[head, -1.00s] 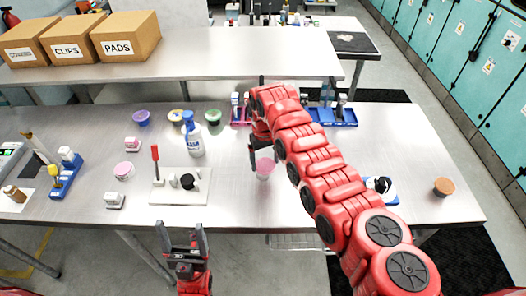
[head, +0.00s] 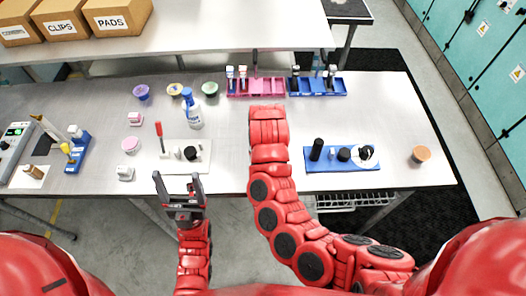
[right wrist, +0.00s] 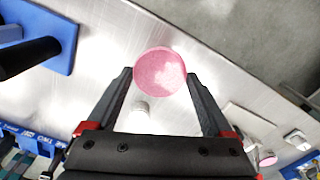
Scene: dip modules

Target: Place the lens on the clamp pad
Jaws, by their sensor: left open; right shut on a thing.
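A pink round disc (right wrist: 160,70), apparently the lens, sits between the fingertips of my right gripper (right wrist: 159,80) in the right wrist view. It is held above the table. In the head view my right arm hides this gripper and the disc. The clamp fixture is a white plate (head: 204,163) with a red upright handle (head: 159,131) and a round black piece (head: 190,153), apparently the pad, left of my right arm. My left gripper (head: 178,184) is open and empty, in front of the table edge below the fixture.
A blue tray (head: 340,166) with black parts and an orange-topped pot (head: 420,155) stand to the right. A spray bottle (head: 193,112) stands behind the fixture. Pink (head: 268,93) and blue (head: 325,90) bins line the back. Table between fixture and right arm is clear.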

